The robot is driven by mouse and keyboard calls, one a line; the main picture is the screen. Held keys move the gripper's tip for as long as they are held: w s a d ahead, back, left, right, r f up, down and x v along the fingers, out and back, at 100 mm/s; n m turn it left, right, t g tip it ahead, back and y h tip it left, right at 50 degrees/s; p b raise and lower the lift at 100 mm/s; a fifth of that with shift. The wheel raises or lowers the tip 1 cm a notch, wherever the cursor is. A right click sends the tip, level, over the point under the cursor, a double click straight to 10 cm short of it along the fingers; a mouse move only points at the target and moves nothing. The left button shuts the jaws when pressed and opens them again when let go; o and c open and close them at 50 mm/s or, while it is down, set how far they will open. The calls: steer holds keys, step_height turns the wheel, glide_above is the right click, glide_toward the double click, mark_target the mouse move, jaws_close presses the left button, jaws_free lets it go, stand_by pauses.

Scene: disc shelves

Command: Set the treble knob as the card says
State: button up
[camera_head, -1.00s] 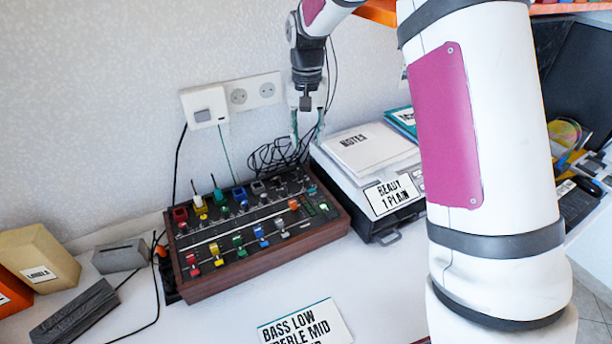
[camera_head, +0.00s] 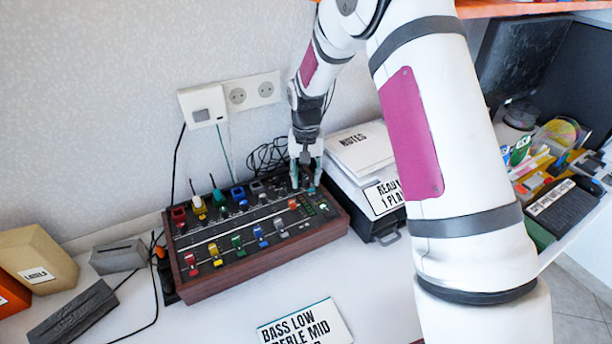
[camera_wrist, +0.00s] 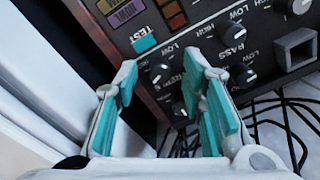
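The card (camera_head: 300,322) lies on the white table in front of the mixer; I read "BASS LOW" and "TREBLE MID", and its bottom line is cut off. The mixer (camera_head: 262,262) is a dark panel in a wooden case. My gripper (camera_head: 306,185) is open over its back right corner. In the wrist view, my open gripper (camera_wrist: 166,76) has teal pads either side of two black knobs, an upper knob (camera_wrist: 158,72) and a lower knob (camera_wrist: 179,108). A finger partly covers the label beside them, which seems to read treble. Two bass knobs (camera_wrist: 232,65) are outside the right finger.
A teal TEST button (camera_wrist: 144,44) is close to the left finger. Coloured sliders and switches fill the mixer's left. A grey device with notes (camera_head: 360,150) stands close on the right. Black cables (camera_head: 268,155) lie behind. The table in front is mostly clear.

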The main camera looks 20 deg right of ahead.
mark_target(306, 180)
jaws_close()
steer(key=shift+n, duration=2.3)
jaws_free()
step_height(306, 180, up, 12)
